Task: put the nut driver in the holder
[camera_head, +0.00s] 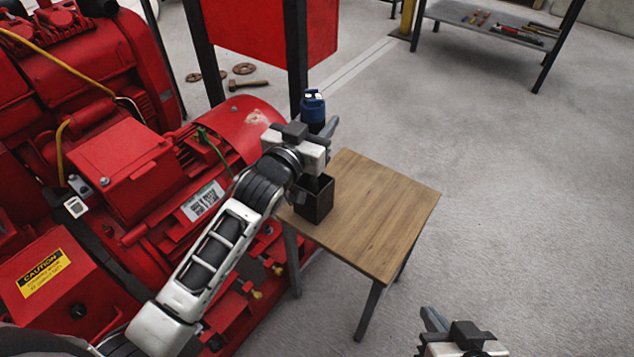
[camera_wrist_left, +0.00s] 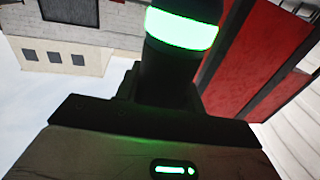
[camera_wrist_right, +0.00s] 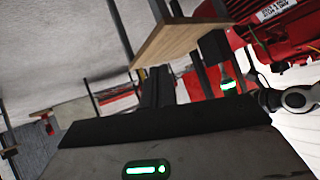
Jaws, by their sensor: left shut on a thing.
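The nut driver (camera_head: 314,107) has a blue and dark handle that stands upright above my left gripper (camera_head: 318,132). My left gripper is shut on it. In the left wrist view a dark cylinder with a bright green band (camera_wrist_left: 182,32) rises from the jaws. The holder (camera_head: 316,206) is a dark open box on the left part of the small wooden table, just below my left gripper. The gripper covers part of its mouth. I cannot tell whether the driver's lower end is inside it. My right gripper (camera_head: 434,319) is low at the front right, apart from the table, its fingers together and empty.
The wooden table (camera_head: 390,225) is bare to the right of the holder. The red pump machine (camera_head: 125,160) fills the left side, close to my left arm. A dark shelf (camera_head: 480,25) with tools stands at the back right. The floor right of the table is clear.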

